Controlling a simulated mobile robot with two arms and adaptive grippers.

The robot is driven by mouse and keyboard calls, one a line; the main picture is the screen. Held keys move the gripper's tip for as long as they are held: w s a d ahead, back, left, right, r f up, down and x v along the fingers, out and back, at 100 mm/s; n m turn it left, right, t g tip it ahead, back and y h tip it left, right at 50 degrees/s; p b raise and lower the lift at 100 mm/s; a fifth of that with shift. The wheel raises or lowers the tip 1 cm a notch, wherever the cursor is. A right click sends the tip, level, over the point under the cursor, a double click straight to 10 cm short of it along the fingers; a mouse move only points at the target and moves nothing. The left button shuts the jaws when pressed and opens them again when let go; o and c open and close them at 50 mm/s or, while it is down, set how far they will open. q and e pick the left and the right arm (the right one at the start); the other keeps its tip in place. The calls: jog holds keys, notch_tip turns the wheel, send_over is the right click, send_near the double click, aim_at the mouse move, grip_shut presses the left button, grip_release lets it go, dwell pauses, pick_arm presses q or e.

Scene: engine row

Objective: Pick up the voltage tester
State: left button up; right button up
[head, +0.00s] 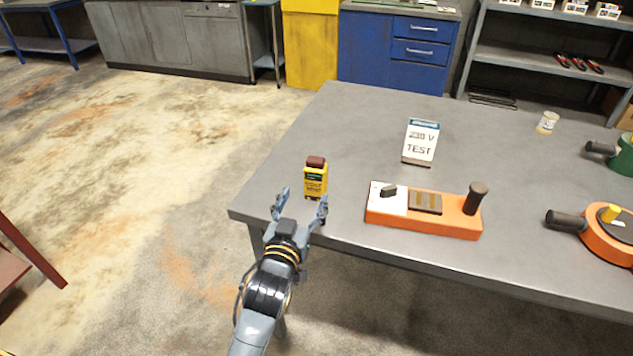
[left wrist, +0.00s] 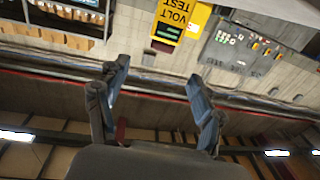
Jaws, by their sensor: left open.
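The voltage tester (head: 315,180) is a small yellow box with a dark red-brown top and a green display. It stands upright near the left front corner of the grey table. In the left wrist view, part of the yellow tester (left wrist: 180,18) with "VOLT TEST" lettering shows upside down at the top edge, beyond the fingertips. My left gripper (head: 300,207) is open and empty at the table's front edge, just short of the tester. Its two spread fingers also show in the left wrist view (left wrist: 158,85). My right gripper is not in view.
The grey table (head: 365,130) holds an orange switch box (head: 450,216) right of the tester. An orange round device (head: 608,236), a green one (head: 622,158) and a small jar (head: 547,122) are farther right.

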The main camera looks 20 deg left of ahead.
aim_at(314, 165)
pick_arm(q)
jog(key=w, duration=0.7)
jog(key=shift+w+a+r+p, duration=0.2)
jog(key=shift+w+a+p, duration=0.1)
jog(key=shift+p, duration=0.1)
jog(key=shift+w+a, duration=0.1)
jog(key=shift+w, duration=0.3)
jog(key=shift+w+a+r, duration=0.1)
jog(key=shift+w, duration=0.2)
jog(key=w, duration=0.3)
jog(key=w+p, duration=0.1)
jog(key=shift+w+a, duration=0.2)
jog(key=shift+a, duration=0.05)
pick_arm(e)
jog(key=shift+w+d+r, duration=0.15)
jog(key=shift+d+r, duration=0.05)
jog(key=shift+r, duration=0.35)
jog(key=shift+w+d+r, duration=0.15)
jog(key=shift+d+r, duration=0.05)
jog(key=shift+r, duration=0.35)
pick_arm(q)
jog(key=c, duration=1.3)
grip_shut()
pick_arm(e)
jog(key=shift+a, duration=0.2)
